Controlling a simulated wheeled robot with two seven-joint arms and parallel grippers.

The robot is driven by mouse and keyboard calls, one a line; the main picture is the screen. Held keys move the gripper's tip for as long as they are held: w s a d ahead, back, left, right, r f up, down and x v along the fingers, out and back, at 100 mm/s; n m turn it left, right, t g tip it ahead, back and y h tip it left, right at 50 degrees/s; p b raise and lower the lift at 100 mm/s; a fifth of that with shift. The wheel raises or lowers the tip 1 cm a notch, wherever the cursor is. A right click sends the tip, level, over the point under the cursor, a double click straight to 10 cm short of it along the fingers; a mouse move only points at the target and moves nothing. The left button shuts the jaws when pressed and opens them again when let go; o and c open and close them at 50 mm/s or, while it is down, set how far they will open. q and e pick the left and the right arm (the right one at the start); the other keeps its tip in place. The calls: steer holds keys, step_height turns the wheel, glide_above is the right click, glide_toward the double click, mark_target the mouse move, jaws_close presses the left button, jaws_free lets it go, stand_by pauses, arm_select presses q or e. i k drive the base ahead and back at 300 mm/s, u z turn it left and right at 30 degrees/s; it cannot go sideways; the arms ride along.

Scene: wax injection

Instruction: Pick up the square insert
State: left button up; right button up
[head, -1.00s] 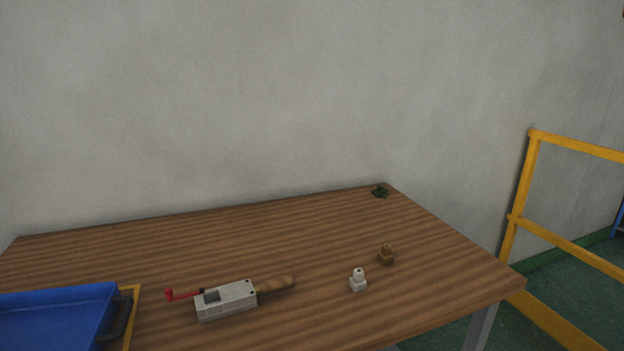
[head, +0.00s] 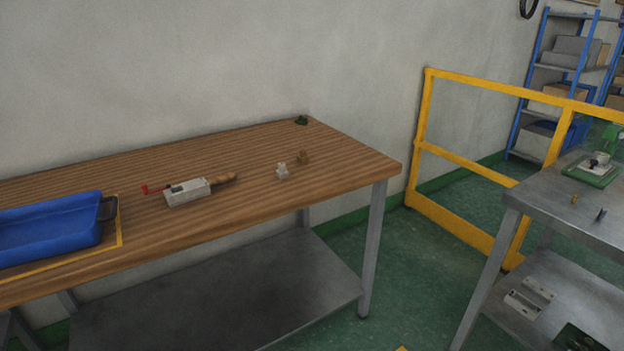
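No gripper of mine shows in the head view. On the wooden table, a small white block-like piece with a knob on top (head: 282,171) stands toward the right end. A small brown piece (head: 303,157) stands just behind it to the right. A small dark green item (head: 301,120) lies at the far back corner. I cannot tell from here which of these, if any, is the square insert. A grey metal block tool with a red crank and wooden handle (head: 188,192) lies left of them.
A blue tray (head: 50,228) sits at the table's left. The wooden table (head: 240,215) has a grey lower shelf. At right stands a metal table (head: 545,215) with a green-based device (head: 596,168) and small parts. A yellow railing (head: 475,85) and blue shelving (head: 515,120) stand behind.

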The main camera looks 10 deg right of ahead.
mark_target(302, 158)
steer(key=z, duration=1.05)
steer(key=i, duration=0.8)
steer(key=u, duration=0.4)
